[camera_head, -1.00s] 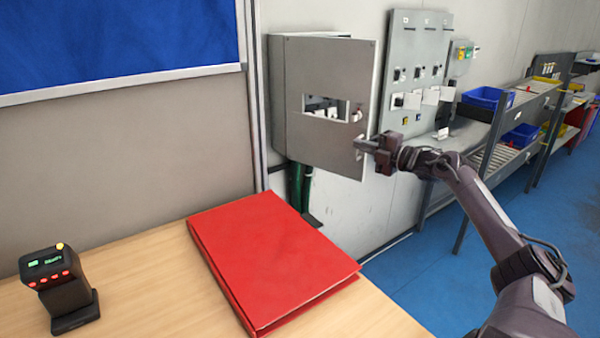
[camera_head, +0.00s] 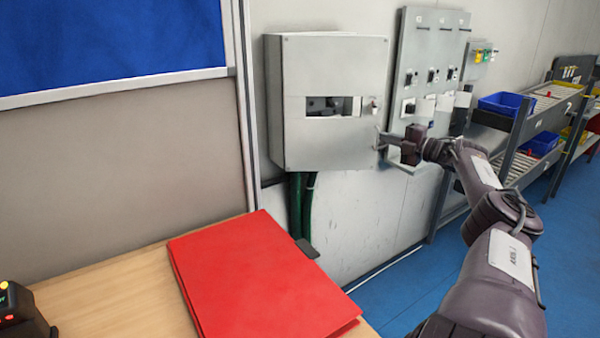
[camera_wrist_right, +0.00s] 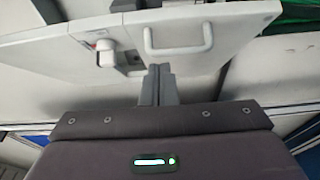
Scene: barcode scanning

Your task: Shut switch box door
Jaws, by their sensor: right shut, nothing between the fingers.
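The grey switch box (camera_head: 335,85) hangs on the wall. Its door (camera_head: 330,145) looks flush or almost flush with the box in the head view; a small gap cannot be ruled out. The door has a cut-out window, a small latch and a handle at its right edge. In the right wrist view the door's pale handle (camera_wrist_right: 178,50) and grey latch show. My right gripper (camera_head: 388,139) is shut and empty, its tips by the handle at the door's right edge. Its fingers (camera_wrist_right: 159,72) lie together just below the handle; contact cannot be told. My left gripper is out of view.
A grey switch panel (camera_head: 430,60) is on the wall right of the box, behind my right gripper. Shelves with blue bins (camera_head: 505,103) stand at the right. A red folder (camera_head: 255,275) lies on the wooden table (camera_head: 110,290), with a dark device (camera_head: 22,318) at left.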

